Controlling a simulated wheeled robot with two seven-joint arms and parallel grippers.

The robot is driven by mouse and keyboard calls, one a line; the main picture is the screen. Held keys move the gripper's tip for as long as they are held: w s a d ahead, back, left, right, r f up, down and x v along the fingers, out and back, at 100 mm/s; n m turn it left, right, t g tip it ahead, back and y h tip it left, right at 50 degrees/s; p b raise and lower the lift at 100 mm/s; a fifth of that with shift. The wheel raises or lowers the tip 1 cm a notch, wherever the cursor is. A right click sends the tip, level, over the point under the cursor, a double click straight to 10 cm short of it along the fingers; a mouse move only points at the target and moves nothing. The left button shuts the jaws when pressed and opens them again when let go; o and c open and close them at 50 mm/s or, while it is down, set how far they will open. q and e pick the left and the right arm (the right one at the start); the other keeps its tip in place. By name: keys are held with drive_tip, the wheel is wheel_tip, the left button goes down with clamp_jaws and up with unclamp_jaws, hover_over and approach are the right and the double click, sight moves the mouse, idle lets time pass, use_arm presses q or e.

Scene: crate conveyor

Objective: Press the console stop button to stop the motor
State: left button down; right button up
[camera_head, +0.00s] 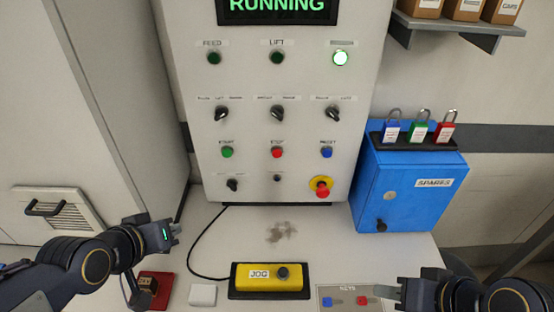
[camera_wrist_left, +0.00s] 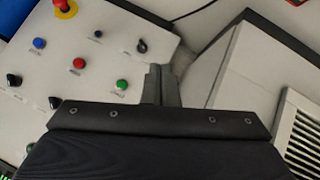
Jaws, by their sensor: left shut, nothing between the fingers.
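The white console (camera_head: 250,108) stands upright at the back, with a display reading RUNNING (camera_head: 277,5). The red stop button (camera_head: 277,153) sits in the middle of the button row, between a green button (camera_head: 227,152) and a blue button (camera_head: 327,152). The red stop button also shows in the left wrist view (camera_wrist_left: 78,63). My left gripper (camera_head: 177,231) is shut and empty, below and left of the buttons, apart from the console. It also shows in the left wrist view (camera_wrist_left: 160,75). My right gripper (camera_head: 390,290) is at the lower right; its finger opening is unclear.
A red emergency knob on yellow (camera_head: 322,188) is at the console's lower right. A yellow JOG box (camera_head: 268,278) and a key tray (camera_head: 335,301) lie on the table. A blue SPARES box (camera_head: 405,190) with several padlocks stands right.

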use_arm(q)
drive_tip(key=w+d+f+t+h+b, duration=0.1)
drive_tip(key=w+d+t+h+b, duration=0.1)
drive_tip(key=w+d, duration=0.45)
drive_tip(key=m+t+h+b, duration=0.1)
drive_tip(key=t+h+b, duration=0.1)
drive_tip(key=h, duration=0.3)
approach(277, 153)
drive_tip(key=s+f, duration=0.2)
drive_tip(key=s, duration=0.2)
drive_tip(key=d+h, duration=0.2)
drive_tip(key=s+d+m+h, duration=0.1)
drive_tip(key=d, duration=0.1)
drive_tip(key=shift+d+r+h+b, duration=0.1)
drive_tip(key=shift+d+h+b, duration=0.25)
drive_tip(key=shift+d+h, duration=0.05)
drive_tip(key=w+p, duration=0.1)
drive_tip(key=w, duration=0.7)
drive_tip(key=shift+w+p, duration=0.3)
drive_tip(key=shift+w, duration=0.1)
drive_tip(key=shift+w, duration=0.1)
